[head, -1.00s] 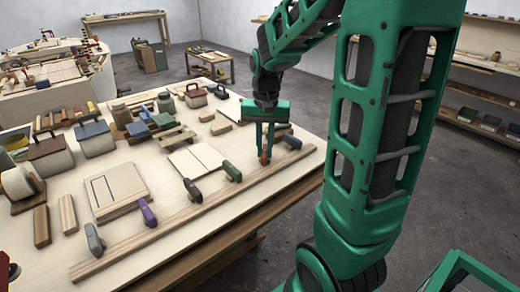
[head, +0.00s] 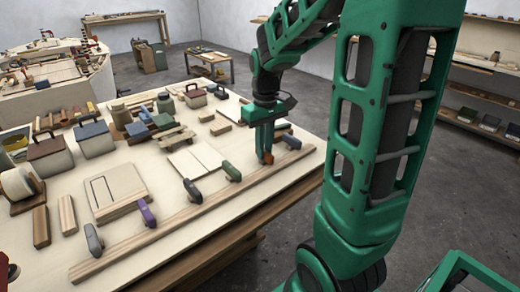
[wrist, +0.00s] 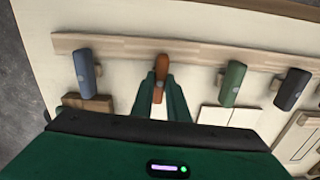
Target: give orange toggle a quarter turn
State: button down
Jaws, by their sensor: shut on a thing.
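The orange toggle (wrist: 161,72) is mounted on a long wooden rail (wrist: 200,53) and lies across it in the wrist view. My gripper (wrist: 160,92) is shut on the toggle, with one green finger on each side of it. In the head view my gripper (head: 264,152) points down at the rail near the table's right end. Only a small part of the orange toggle (head: 267,158) shows there, as the fingers hide the rest.
On the same rail, a blue toggle (wrist: 84,70) sits left of the orange one in the wrist view. A green toggle (wrist: 234,83) and a black toggle (wrist: 291,89) sit to its right. Boxes and wood pieces crowd the table's far side.

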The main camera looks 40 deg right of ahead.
jog(key=shift+w+r, duration=0.15)
jog(key=shift+w, duration=0.05)
dwell(0.4)
jog(key=c, duration=1.8)
grip_release()
jog(key=shift+o, duration=0.4)
jog(key=shift+s, duration=0.1)
notch_tip(320, 180, up, 11)
jog(key=shift+f, duration=0.2)
